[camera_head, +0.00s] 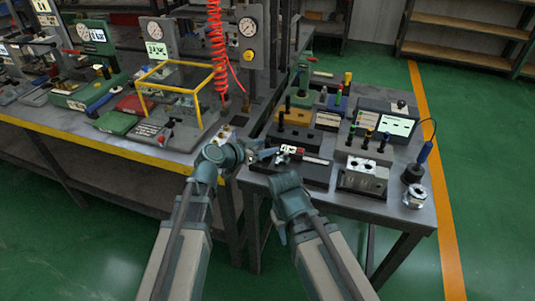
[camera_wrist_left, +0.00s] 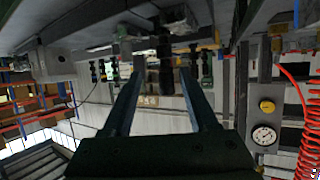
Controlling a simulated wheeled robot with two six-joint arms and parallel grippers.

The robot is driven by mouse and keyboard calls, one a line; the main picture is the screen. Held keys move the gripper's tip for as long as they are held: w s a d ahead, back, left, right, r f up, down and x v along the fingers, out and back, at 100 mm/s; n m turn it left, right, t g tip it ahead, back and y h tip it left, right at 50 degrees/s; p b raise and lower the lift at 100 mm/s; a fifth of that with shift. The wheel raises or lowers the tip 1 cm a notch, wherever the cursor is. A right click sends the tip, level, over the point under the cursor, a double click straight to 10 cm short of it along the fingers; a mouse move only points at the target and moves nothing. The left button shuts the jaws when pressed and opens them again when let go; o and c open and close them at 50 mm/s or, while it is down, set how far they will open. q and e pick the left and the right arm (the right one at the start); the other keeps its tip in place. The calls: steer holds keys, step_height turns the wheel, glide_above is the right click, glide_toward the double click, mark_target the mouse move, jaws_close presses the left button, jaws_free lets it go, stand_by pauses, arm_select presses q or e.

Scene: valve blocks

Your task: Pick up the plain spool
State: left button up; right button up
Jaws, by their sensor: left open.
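Several dark upright spools stand on the right bench. One all-black spool (camera_head: 281,121) stands at the rear left, on a dark block; I cannot tell for sure that it is the plain spool. My left gripper (camera_head: 264,154) is at the bench's left edge, pointing right, in front of that spool and apart from it. In the left wrist view its fingers (camera_wrist_left: 160,78) are spread, with a dark spool-like piece (camera_wrist_left: 165,52) showing between and beyond them. My right gripper (camera_head: 287,184) is lower, at the bench's front edge; its fingers are hidden.
A grey valve block (camera_head: 362,177) and a row of colour-topped spools (camera_head: 367,138) stand on the right bench. A screen (camera_head: 396,125) and a blue-handled tool (camera_head: 424,152) are at its right. A red coiled hose (camera_head: 218,50) hangs behind my left gripper.

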arm_select(q)
steer(key=x, duration=0.1)
steer(key=b+x, duration=0.1)
steer(key=x, duration=0.1)
steer(key=b+x, duration=0.1)
steer(key=x, duration=0.1)
steer(key=shift+w+a+f, duration=0.2)
steer(key=shift+a+f, duration=0.05)
steer(key=shift+a, duration=0.15)
steer(key=shift+w+d, duration=0.1)
steer(key=shift+d, duration=0.1)
jaws_close()
